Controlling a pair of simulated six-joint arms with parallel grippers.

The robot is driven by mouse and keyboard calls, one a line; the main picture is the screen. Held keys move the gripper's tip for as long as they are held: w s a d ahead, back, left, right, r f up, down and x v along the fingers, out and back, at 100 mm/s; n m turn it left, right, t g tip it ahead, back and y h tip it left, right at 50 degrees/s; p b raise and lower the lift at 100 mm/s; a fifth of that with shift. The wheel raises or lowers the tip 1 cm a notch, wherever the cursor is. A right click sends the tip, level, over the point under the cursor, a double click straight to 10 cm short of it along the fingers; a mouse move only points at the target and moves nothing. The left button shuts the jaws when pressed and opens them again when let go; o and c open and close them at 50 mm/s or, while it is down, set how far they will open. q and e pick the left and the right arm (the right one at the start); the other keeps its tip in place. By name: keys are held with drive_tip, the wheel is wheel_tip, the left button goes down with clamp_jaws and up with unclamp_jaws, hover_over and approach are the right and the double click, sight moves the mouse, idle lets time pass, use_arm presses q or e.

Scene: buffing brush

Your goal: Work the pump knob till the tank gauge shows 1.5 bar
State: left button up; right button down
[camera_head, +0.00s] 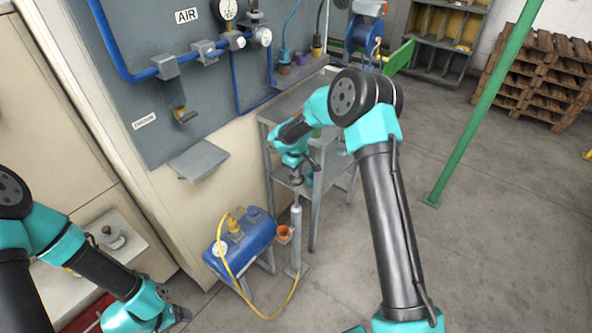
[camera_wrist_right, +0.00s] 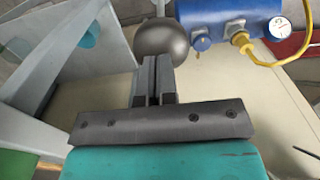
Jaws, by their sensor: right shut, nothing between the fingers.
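The pump (camera_head: 296,240) is a slim upright grey cylinder standing on the floor. Its round dark knob (camera_wrist_right: 162,40) is at the top, at the tips of my right gripper (camera_wrist_right: 156,75). The right gripper (camera_head: 297,180) points down over the pump with its fingers shut and empty; I cannot tell whether they touch the knob. The blue tank (camera_head: 250,240) stands left of the pump, with a white round gauge (camera_head: 220,249). The gauge shows in the right wrist view (camera_wrist_right: 280,27), too small to read. My left gripper (camera_head: 181,314) is at the lower left, its fingers unclear.
A yellow hose (camera_head: 234,276) loops from the tank to the pump foot. An orange cup (camera_head: 284,234) sits between them. A grey metal table (camera_head: 313,232) stands behind the pump. A green post (camera_head: 480,105) stands at the right; the floor (camera_head: 500,250) there is clear.

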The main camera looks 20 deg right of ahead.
sight(296, 188)
wheel_tip(296, 188, down, 10)
drive_tip(key=shift+r, duration=0.15)
drive_tip(key=shift+s, duration=0.1)
idle(0.3)
wheel_tip(296, 188, up, 14)
drive_tip(key=shift+r, duration=0.25)
idle(0.4)
idle(2.0)
drive_tip(key=shift+y, duration=0.5)
drive_tip(key=s+f, duration=0.1)
drive_tip(key=s+a+f, duration=0.1)
drive_tip(key=s+f, duration=0.1)
drive_tip(key=s+a+f, duration=0.1)
drive_tip(key=f, duration=0.1)
drive_tip(key=shift+s+a+f, duration=0.2)
drive_tip(key=shift+a, duration=0.05)
drive_tip(key=s+a+f+m+y, duration=0.1)
drive_tip(key=s+f+m, duration=0.3)
drive_tip(key=s, duration=1)
drive_tip(key=s+a+f+m+y, duration=0.1)
drive_tip(key=s+f+m, duration=0.3)
drive_tip(key=s+f, duration=0.4)
drive_tip(key=s, duration=0.7)
drive_tip(key=shift+a+f+t+y, duration=0.2)
drive_tip(key=shift+a+t+y, duration=0.1)
drive_tip(key=shift+t+y, duration=0.1)
